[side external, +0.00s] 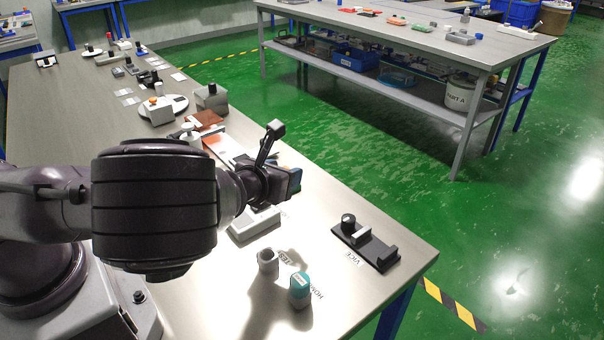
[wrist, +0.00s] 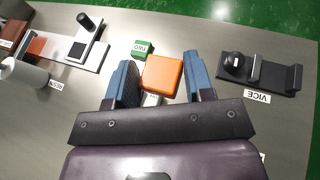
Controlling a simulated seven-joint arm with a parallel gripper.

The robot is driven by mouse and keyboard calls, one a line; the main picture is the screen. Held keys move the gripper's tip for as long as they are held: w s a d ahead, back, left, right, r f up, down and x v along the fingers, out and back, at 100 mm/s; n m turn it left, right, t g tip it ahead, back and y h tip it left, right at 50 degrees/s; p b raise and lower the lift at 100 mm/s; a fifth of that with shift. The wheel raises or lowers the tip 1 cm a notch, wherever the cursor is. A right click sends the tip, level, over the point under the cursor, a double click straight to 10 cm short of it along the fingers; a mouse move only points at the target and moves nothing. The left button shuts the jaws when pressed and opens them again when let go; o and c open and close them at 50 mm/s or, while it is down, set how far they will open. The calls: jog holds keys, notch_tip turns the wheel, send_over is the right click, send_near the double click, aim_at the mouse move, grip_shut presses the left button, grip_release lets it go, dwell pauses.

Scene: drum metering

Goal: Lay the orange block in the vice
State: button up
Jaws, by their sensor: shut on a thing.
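The orange block (wrist: 162,76) sits between the two blue fingers of my gripper (wrist: 161,69) in the wrist view, with both fingers against its sides. In the side external view my gripper (side external: 289,181) hangs above the bench, and the block is hidden there. The vice (wrist: 260,75) is a black base with a round knob, a movable jaw and a fixed end jaw. It lies to the right of my gripper in both views, apart from it (side external: 366,244). The gap between its jaws looks empty.
A green block (wrist: 143,48) lies just beyond the left finger. A teal-capped bottle (side external: 299,290) and a grey cup (side external: 267,261) stand near the bench's front. A white-based fixture (wrist: 87,46) is at the left. The bench between gripper and vice looks clear.

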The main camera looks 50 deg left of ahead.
jog(key=shift+s+r, duration=0.2)
jog(key=shift+s, duration=0.15)
jog(key=shift+s+d, duration=0.1)
jog(key=shift+d, duration=0.05)
jog(key=r+m+h, duration=0.1)
jog(key=r, duration=0.2)
jog(key=w+r+m+h, duration=0.1)
jog(key=r+m+h, duration=0.1)
jog(key=r, duration=0.1)
jog(key=w+d+r+m+t+h, duration=0.1)
jog(key=r+h, duration=0.1)
jog(key=r, duration=0.1)
jog(key=shift+w+m, duration=0.25)
jog(key=shift+m, duration=0.05)
jog(key=shift+a, duration=0.1)
